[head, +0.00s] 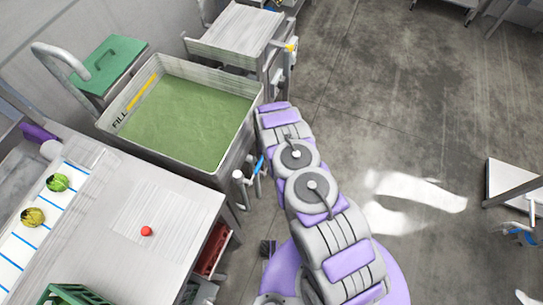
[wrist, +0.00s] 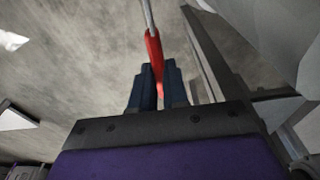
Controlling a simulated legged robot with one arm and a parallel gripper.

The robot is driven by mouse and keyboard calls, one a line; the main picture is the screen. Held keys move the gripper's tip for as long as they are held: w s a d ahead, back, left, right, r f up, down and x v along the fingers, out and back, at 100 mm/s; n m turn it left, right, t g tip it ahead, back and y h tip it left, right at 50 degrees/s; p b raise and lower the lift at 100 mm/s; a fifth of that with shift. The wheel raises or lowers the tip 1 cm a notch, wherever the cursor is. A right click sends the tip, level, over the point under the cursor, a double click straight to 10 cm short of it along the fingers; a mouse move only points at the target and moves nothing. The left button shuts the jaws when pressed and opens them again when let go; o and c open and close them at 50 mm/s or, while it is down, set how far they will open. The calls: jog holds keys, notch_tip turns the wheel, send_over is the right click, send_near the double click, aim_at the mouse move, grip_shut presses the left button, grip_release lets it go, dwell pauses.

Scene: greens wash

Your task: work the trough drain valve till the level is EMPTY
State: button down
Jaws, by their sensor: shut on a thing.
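The trough (head: 232,165) is a pale rectangular tank with green water (head: 190,122) inside. The water covers the whole floor of the trough; a yellow strip and the word FILL (head: 119,119) show on its left inner wall. In the wrist view, my gripper (wrist: 158,84) has its two dark fingers closed on a red lever handle (wrist: 154,50) with a grey metal stem. The lever's valve body is not clear in that view. In the head view my arm reaches along the trough's right side and hides the gripper and the red lever.
A blue-handled valve (head: 259,164) is by the trough's near right corner. A yellow handle (head: 290,47) is at the far basin. A bench at left holds a red button (head: 146,231) and two greens heads (head: 57,182). Open concrete floor lies at right.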

jog(key=c, duration=1.1)
grip_release()
jog(key=shift+a, duration=0.15)
jog(key=shift+r, duration=0.1)
jog(key=r+p, duration=0.2)
jog(key=r, duration=0.3)
jog(key=s+r+p, duration=0.1)
jog(key=r+p, duration=0.2)
jog(key=r, duration=0.3)
jog(key=s+r+p, duration=0.1)
jog(key=r+p, duration=0.1)
jog(key=r, duration=0.4)
jog(key=shift+a, duration=0.4)
